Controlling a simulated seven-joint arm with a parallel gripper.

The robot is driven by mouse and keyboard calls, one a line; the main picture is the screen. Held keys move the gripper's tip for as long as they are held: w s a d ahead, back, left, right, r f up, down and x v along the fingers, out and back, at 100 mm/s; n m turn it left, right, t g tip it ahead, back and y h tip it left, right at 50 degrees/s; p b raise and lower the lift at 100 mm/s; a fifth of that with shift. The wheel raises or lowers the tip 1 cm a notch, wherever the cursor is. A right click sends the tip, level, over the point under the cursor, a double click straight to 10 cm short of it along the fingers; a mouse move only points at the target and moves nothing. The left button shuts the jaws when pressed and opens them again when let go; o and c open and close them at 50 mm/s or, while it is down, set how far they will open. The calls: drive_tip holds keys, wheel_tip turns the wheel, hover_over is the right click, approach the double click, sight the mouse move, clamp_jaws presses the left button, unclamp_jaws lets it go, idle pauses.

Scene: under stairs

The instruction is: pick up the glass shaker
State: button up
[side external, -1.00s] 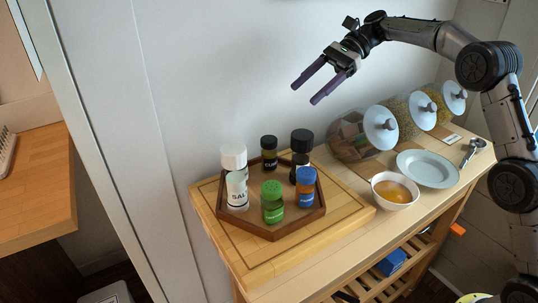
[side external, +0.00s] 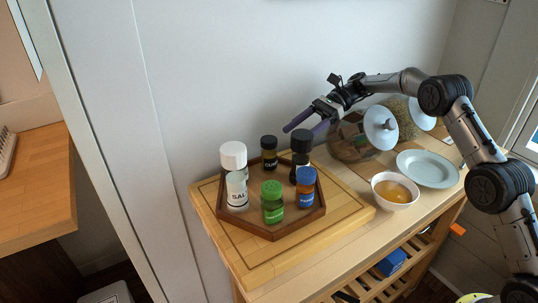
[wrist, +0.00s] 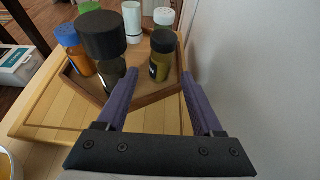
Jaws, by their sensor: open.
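My gripper (side external: 299,131) is open and empty, its purple fingers pointing left above the tray's back right; one fingertip is near the tall black cap. Several shakers stand upright on the hexagonal wooden tray (side external: 284,229). A white-capped shaker (side external: 233,156) stands at the back left, partly behind a pale shaker labelled SAL (side external: 237,191). In the wrist view, the white perforated cap (wrist: 163,16) and the pale shaker (wrist: 132,22) show beyond the fingers. The black-capped cumin bottle (wrist: 160,55) is ahead between the fingers (wrist: 158,75). I cannot tell which one is the glass shaker.
A tall black-capped jar (side external: 302,143), green shaker (side external: 272,203) and blue-capped shaker (side external: 306,188) crowd the tray. The tray sits on a wooden board (side external: 345,210). A bowl (side external: 395,190), a plate (side external: 427,167) and lidded jars (side external: 360,135) stand right. The wall is close behind.

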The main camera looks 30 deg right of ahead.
sight(262, 157)
drive_tip(key=x, duration=1.3)
drive_tip(key=shift+w+r, duration=0.15)
drive_tip(key=shift+r, duration=0.1)
clamp_jaws()
